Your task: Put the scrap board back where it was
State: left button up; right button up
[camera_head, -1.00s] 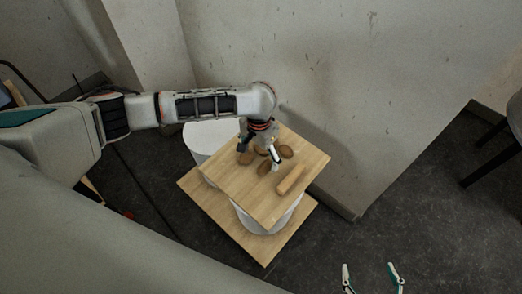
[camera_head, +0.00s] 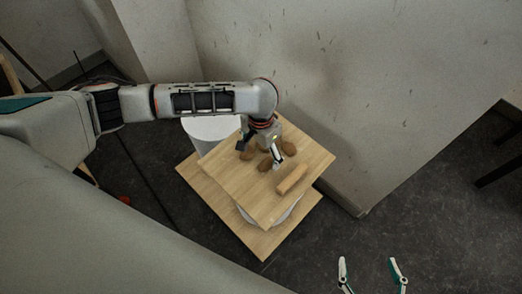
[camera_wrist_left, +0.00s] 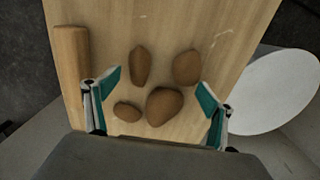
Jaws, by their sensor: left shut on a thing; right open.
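My left gripper (camera_head: 260,153) points down over the upper light wooden board (camera_head: 250,195). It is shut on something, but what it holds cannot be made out. In the left wrist view its fingers (camera_wrist_left: 158,100) stand well apart on either side of several brown lumps (camera_wrist_left: 165,105), with visible gaps to them. A long brown block (camera_head: 292,179) lies on the board, right of the gripper, and also shows in the left wrist view (camera_wrist_left: 72,60). Which piece is the scrap board cannot be told. My right gripper (camera_head: 371,272) is open and empty at the bottom edge.
A larger wooden board (camera_head: 265,243) lies below the upper one, with a white round body (camera_head: 285,211) between them. A white round top (camera_head: 208,128) stands behind, left. A concrete wall (camera_head: 320,100) rises close behind. Dark floor (camera_head: 440,215) is free on the right.

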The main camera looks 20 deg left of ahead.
aim_at(261, 154)
jog(key=shift+s+d+f, duration=0.1)
jog(key=shift+f, duration=0.05)
pick_arm(q)
jog(key=shift+f, duration=0.5)
jog(key=o, duration=1.8)
jog(key=shift+c, duration=0.2)
jog(key=shift+f, duration=0.1)
pick_arm(e)
jog(key=shift+s+f, duration=0.1)
jog(key=shift+f, duration=0.05)
pick_arm(q)
notch_tip(261, 154, up, 12)
